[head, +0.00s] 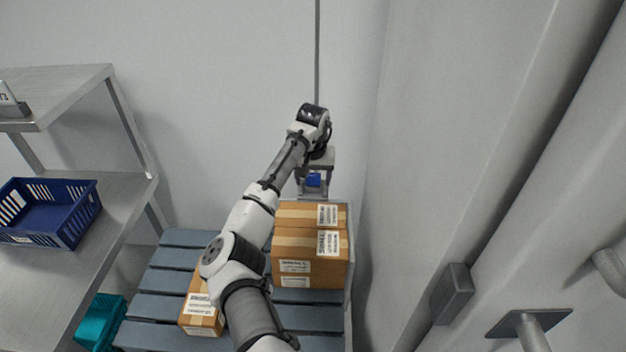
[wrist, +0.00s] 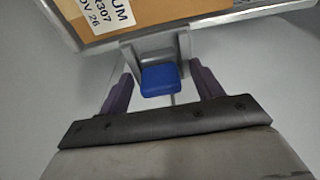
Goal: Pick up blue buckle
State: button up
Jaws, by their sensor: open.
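The blue buckle (head: 313,180) is a small blue block beyond the stacked boxes, by the wall. In the wrist view the blue buckle (wrist: 160,80) sits against a grey metal bracket, just below the edge of a metal surface. My gripper (head: 314,188) is at the buckle in the head view, partly hidden by my arm. In the wrist view my gripper (wrist: 162,82) is open. Its two dark fingers stand left and right of the buckle, with a gap on each side. I cannot tell how far the fingertips reach past it.
Cardboard boxes (head: 310,262) are stacked on a blue-grey slatted pallet (head: 170,282), close to my gripper. Another box (head: 200,318) lies to their left. A metal shelf (head: 120,200) with a dark blue crate (head: 75,232) stands left. A teal crate (head: 100,322) is below. Wall and pipes are right.

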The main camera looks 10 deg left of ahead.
jog(key=shift+f, duration=0.2)
jog(key=c, duration=1.1)
jog(key=shift+r, duration=0.1)
